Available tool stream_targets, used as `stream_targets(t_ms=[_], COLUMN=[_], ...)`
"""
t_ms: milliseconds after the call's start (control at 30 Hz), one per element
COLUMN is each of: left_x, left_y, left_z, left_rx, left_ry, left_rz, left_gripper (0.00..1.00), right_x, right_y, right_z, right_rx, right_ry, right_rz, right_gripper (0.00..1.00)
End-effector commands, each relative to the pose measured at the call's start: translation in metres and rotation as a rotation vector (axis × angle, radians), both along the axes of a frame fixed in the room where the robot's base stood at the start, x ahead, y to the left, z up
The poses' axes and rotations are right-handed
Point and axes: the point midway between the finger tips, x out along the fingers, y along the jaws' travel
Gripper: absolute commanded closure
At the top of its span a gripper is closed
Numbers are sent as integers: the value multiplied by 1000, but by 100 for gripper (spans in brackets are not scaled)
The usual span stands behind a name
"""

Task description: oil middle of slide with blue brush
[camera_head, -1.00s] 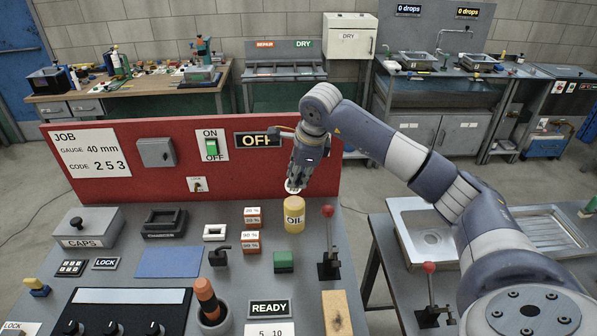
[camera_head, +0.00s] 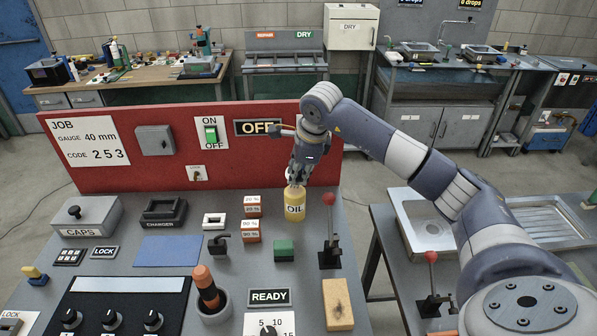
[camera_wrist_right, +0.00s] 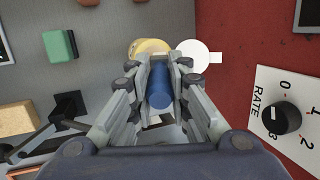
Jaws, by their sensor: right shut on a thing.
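My right gripper (camera_head: 296,178) is just above the yellow pot marked OIL (camera_head: 295,211), at its mouth. In the right wrist view, the gripper (camera_wrist_right: 160,82) is shut on the blue brush (camera_wrist_right: 160,88), whose blue handle lies between the fingers. The brush's tip is hidden, so I cannot tell whether it is inside the pot. Part of the yellow pot's rim (camera_wrist_right: 150,46) shows beyond the fingers, with a white disc (camera_wrist_right: 192,57) beside it. I cannot make out a slide in these views. My left gripper is not in view.
A red panel (camera_head: 110,178) rises behind the pot. A red-knobbed lever (camera_head: 329,225), a green block (camera_head: 284,250) and small labelled boxes (camera_head: 252,225) stand near the pot. An orange-handled tool (camera_head: 207,285) sits in a grey cup. A sink bench (camera_head: 395,205) is at right.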

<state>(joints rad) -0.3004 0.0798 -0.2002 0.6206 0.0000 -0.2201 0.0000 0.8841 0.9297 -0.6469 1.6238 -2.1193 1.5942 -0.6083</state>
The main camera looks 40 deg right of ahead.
Motion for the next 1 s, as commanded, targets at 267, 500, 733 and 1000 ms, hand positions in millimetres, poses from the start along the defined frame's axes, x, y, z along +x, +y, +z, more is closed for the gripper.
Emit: stream_targets(t_ms=[267, 500, 733, 1000], left_x=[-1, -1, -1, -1], left_y=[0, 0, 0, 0], left_z=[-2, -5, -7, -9], left_rx=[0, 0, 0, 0], left_ry=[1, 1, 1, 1], left_rz=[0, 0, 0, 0], left_gripper=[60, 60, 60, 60], right_x=[0, 0, 0, 0], right_y=[0, 0, 0, 0], right_z=[-3, -5, -8, -10], right_rx=[0, 0, 0, 0], right_ry=[-1, 0, 0, 0], right_rz=[0, 0, 0, 0], right_gripper=[100, 100, 100, 100])
